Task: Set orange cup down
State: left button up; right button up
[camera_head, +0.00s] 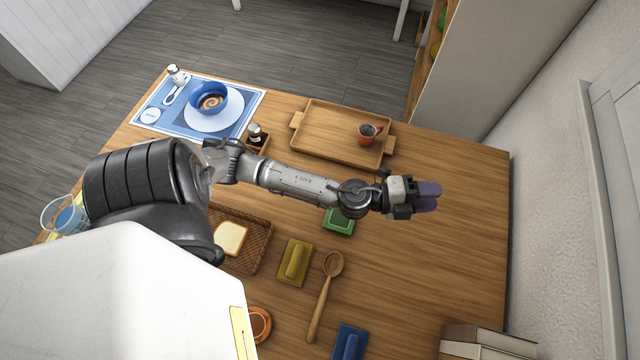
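A small red-orange cup (367,135) with a dark inside stands upright on the right part of a wooden tray (318,116), its handle toward the right. A round orange piece (262,318), perhaps a cup or saucer, shows at the bottom, partly hidden by my white body. My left gripper (430,196) is over the right part of the table, to the right of and nearer than the tray, apart from both. Its two purple fingers lie close together in this view, with nothing visible held; how far they are parted is unclear. My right gripper is not in view.
A blue placemat with a bowl on a plate (230,109) lies at the far left. A bread basket (258,245), green block (339,221), yellow block (295,263), wooden spoon (323,297) and blue block (350,343) lie nearer.

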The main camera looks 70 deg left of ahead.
pick_arm(q)
jog(key=s+f+n+g+y, duration=0.1)
jog(key=s+f+n+g, duration=0.3)
jog(key=s, duration=0.4)
jog(key=s+f+n+g+y, duration=0.2)
jog(key=s+f+n+g, duration=0.2)
jog(key=s+n, duration=0.3)
jog(key=s+f+n+g+y, duration=0.2)
jog(key=s+f+n+g, duration=0.2)
jog(key=s, duration=0.6)
jog(key=shift+s+d+n+g, duration=0.2)
jog(key=shift+d+n+g, duration=0.2)
jog(key=shift+n+g, duration=0.55)
jog(key=shift+m+g, duration=0.25)
